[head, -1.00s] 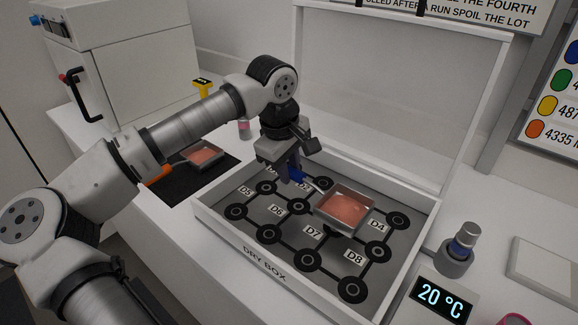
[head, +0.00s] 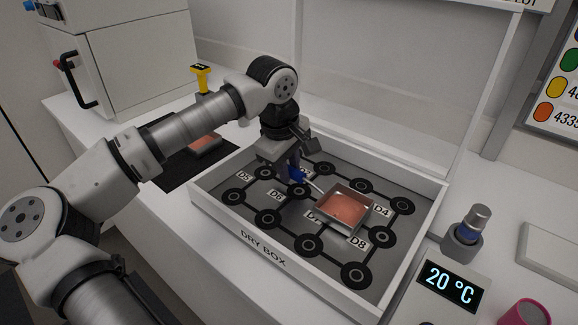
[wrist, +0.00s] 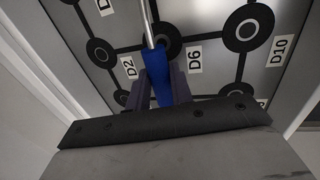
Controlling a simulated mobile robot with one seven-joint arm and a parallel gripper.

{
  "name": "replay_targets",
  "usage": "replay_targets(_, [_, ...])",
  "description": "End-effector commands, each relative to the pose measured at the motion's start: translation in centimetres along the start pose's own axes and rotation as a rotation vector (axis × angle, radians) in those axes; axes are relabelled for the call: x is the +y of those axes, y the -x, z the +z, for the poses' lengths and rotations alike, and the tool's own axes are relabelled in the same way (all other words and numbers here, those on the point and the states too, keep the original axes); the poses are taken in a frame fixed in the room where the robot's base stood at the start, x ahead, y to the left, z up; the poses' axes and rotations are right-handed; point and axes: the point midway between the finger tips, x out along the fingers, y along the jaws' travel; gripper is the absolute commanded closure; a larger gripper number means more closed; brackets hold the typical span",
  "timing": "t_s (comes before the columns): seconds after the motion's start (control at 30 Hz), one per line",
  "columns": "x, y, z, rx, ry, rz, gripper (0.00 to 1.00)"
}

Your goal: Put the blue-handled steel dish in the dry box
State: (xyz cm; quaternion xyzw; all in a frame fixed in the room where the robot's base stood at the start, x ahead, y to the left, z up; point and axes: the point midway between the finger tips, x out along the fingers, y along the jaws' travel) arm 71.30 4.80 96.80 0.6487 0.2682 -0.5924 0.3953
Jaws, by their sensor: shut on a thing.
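The steel dish (head: 344,209) holds orange-pink powder and is inside the dry box outline in the head view, near the D7, D8 and D4 labels. Its blue handle (head: 295,174) points back to my gripper (head: 289,167), which is shut on it. In the wrist view the blue handle (wrist: 161,88) sits between the fingers of my gripper (wrist: 166,92); the dish itself is out of that view. Whether the dish touches the floor of the box is not clear. The dry box (head: 263,246) is open, its clear lid raised at the back.
A second dish (head: 204,143) of similar powder sits on a black mat (head: 170,176) left of the box, partly behind my arm. A white oven-like cabinet (head: 140,62) stands at the back left.

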Motion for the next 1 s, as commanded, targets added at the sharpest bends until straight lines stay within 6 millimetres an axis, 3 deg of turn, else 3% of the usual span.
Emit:
replay_targets(0.43, [-0.10,-0.56,0.00,0.000,0.000,0.001,1.00])
replay_targets(0.47, [-0.07,-0.43,0.00,0.000,0.000,0.001,0.74])
replay_targets(0.63, [-0.07,-0.42,0.00,0.000,0.000,0.001,0.53])
replay_targets(1.0, [-0.02,-0.09,-0.01,0.000,0.000,-0.001,0.53])
